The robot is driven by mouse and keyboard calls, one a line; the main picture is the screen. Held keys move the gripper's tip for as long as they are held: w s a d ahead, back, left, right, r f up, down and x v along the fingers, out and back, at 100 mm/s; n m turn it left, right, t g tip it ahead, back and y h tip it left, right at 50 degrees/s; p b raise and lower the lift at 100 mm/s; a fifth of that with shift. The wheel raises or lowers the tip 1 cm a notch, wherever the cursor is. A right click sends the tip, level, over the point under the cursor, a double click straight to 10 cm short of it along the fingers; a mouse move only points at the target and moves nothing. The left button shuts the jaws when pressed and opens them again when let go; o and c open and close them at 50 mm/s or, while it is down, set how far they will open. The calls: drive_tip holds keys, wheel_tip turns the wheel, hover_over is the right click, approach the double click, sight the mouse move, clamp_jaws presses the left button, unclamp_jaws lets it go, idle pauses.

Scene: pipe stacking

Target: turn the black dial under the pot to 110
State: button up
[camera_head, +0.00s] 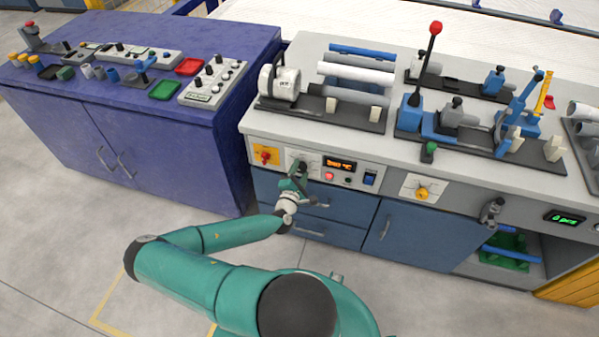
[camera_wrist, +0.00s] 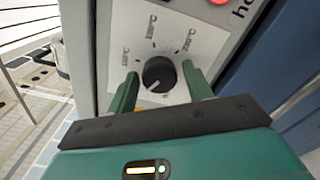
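A pale pointer line on the dial points to the lower left in the wrist view. My gripper (camera_wrist: 161,84) is open, with one green finger on each side of the dial and visible gaps between. In the head view my gripper (camera_head: 296,181) is at the plate (camera_head: 301,156) and mostly hides the dial. Above it stands a pale cylindrical device (camera_head: 279,82), possibly the pot.
Right of the plate are an orange display (camera_head: 341,164), a red button (camera_head: 329,176) and a blue switch (camera_head: 370,178). A red knob on a yellow plate (camera_head: 266,156) is close on the left. A yellow knob (camera_head: 422,193) is farther right. Floor in front is clear.

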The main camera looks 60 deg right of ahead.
drive_tip(key=shift+o, duration=0.5)
drive_tip(key=shift+a, duration=0.25)
drive_tip(key=s+a, duration=0.2)
drive_tip(key=a, duration=1.1)
